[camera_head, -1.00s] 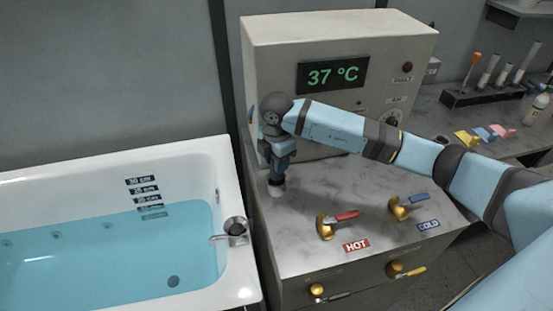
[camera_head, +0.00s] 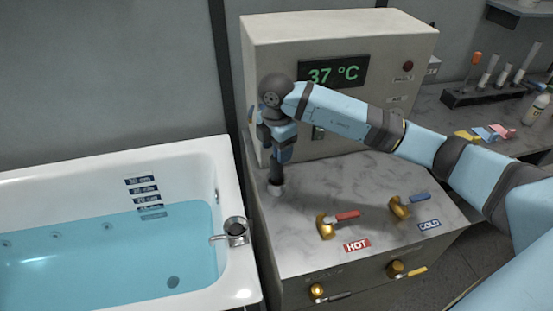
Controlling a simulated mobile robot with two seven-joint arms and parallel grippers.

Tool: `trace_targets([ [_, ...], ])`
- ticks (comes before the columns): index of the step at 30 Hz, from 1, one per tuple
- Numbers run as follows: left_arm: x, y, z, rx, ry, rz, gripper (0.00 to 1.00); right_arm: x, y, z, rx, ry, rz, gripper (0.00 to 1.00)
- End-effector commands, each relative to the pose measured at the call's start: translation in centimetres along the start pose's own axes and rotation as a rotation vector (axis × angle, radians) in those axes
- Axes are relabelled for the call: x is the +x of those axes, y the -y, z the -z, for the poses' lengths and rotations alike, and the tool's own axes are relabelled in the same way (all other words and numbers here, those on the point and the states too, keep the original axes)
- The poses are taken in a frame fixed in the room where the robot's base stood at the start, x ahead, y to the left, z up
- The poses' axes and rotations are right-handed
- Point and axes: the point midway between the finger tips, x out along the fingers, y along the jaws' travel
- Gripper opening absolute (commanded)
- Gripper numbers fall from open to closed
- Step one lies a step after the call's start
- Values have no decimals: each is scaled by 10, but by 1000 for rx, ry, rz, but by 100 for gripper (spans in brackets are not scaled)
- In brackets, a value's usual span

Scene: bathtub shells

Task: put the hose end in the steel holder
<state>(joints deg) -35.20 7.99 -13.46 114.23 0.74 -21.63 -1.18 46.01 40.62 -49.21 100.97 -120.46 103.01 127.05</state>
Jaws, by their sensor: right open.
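My right gripper (camera_head: 279,157) points down over the left side of the marble-topped cabinet. It is open, with its fingers around or just above the top of a dark upright piece, which looks like the hose end (camera_head: 276,174). The lower end of that piece meets a small pale metal ring, which looks like the steel holder (camera_head: 276,190), on the cabinet top. The piece looks upright in it, but how deep it sits is too small to tell. My left gripper is not in view.
The bathtub (camera_head: 232,150) with blue water is at the left, with a round metal fitting (camera_head: 236,228) on its rim. The control box (camera_head: 268,45) stands behind my arm. Brass valves with a red handle (camera_head: 347,215) and a blue handle (camera_head: 419,197) stand to the right.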

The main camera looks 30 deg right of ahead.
Motion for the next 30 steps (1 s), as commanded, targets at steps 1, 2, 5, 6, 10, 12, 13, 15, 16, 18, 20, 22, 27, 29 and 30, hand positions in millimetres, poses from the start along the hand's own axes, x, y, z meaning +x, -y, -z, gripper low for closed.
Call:
trace_targets([
  [1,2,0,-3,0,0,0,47,-12,-1,0,-1,0,-5,61],
  [2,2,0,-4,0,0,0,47,-19,-1,0,-1,0,-5,61],
  [5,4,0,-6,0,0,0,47,-39,-1,0,0,0,-3,61],
  [6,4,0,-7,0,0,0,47,-46,-1,0,0,0,-3,61],
  [10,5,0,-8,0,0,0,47,-65,0,0,0,0,-2,61],
  [12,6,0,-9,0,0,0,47,-72,0,0,0,0,-1,61],
  [13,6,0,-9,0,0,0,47,-74,0,0,0,0,-1,61],
  [15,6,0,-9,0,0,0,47,-77,0,0,0,0,0,61],
  [16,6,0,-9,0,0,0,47,-77,0,0,0,-1,0,61],
  [18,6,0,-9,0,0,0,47,-78,0,0,0,-1,1,61],
  [20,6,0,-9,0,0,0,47,-78,0,0,0,-1,1,61],
  [22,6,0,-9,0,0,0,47,-78,0,0,0,0,1,61],
  [27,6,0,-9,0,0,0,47,-78,0,0,0,0,1,61],
  [29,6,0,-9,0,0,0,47,-78,0,0,0,0,1,61],
  [30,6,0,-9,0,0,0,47,-78,0,0,0,0,1,61],
])
